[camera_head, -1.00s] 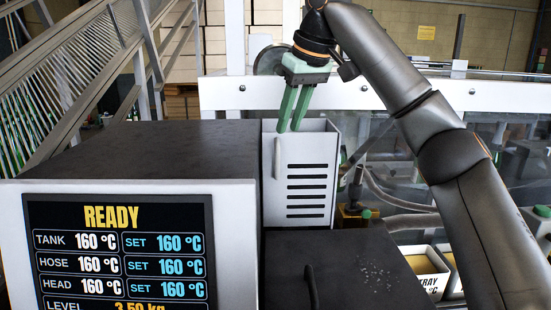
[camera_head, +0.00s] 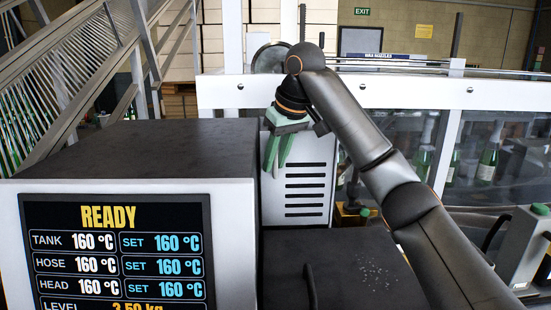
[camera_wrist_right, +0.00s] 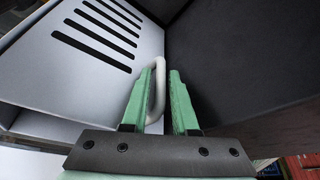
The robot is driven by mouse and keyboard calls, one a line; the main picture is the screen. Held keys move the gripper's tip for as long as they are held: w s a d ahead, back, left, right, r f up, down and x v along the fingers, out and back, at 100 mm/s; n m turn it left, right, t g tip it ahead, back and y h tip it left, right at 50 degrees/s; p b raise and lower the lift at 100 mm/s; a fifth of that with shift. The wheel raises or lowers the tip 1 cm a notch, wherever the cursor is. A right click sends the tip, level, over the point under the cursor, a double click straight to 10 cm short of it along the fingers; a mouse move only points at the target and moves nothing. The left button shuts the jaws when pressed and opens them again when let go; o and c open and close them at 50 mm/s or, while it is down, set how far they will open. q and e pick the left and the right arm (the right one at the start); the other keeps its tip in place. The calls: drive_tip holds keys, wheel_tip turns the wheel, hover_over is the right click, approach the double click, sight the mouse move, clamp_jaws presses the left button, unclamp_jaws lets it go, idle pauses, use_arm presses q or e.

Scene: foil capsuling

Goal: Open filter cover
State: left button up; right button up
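The filter cover is a white upright panel (camera_head: 322,150) with several dark horizontal slots, standing right behind the dark block beside the display cabinet. Its slotted face also shows at the upper left of the right wrist view (camera_wrist_right: 135,75). My right gripper (camera_head: 274,168) points down at the cover's left edge, with its green fingers in front of the handle there. In the right wrist view the pale, bar-shaped handle (camera_wrist_right: 159,88) lies between the two fingers (camera_wrist_right: 162,75). The fingers stand apart, with a gap to the right finger. My left gripper is not in view.
The display cabinet (camera_head: 150,160) reading READY stands close left of the gripper. A dark lid (camera_head: 350,265) with its own handle lies in front of the cover. A white rail (camera_head: 400,95) and bottles (camera_head: 488,160) are behind.

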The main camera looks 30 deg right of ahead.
clamp_jaws()
idle(1.4)
